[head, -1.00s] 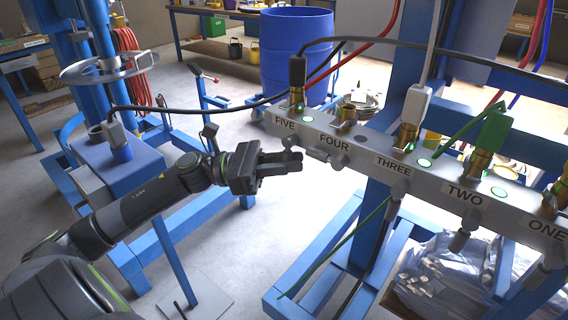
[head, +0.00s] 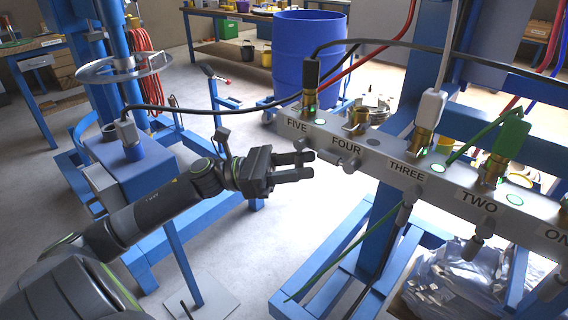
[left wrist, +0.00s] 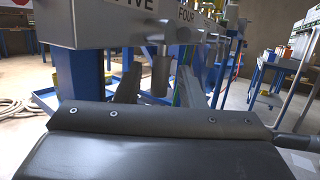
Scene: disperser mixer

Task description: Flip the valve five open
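The grey valve manifold (head: 400,165) runs across the right of the head view with labels FIVE to ONE. The FIVE label (head: 297,130) is at its left end, below a black-hose fitting (head: 311,75) and a green light. My left gripper (head: 308,165) is open just below and in front of this end, its fingers pointing right. In the left wrist view, a grey cylindrical handle (left wrist: 160,76) hangs under the manifold (left wrist: 100,27), between my two fingers in the picture. Contact cannot be told. In the head view my gripper hides the area under FIVE. My right gripper is out of view.
Other grey handles hang below THREE (head: 404,212) and TWO (head: 475,243). Blue frame posts and beams (head: 385,215) stand under the manifold. A blue drum (head: 308,50) is behind, and a blue box with a black cable (head: 130,158) is at left.

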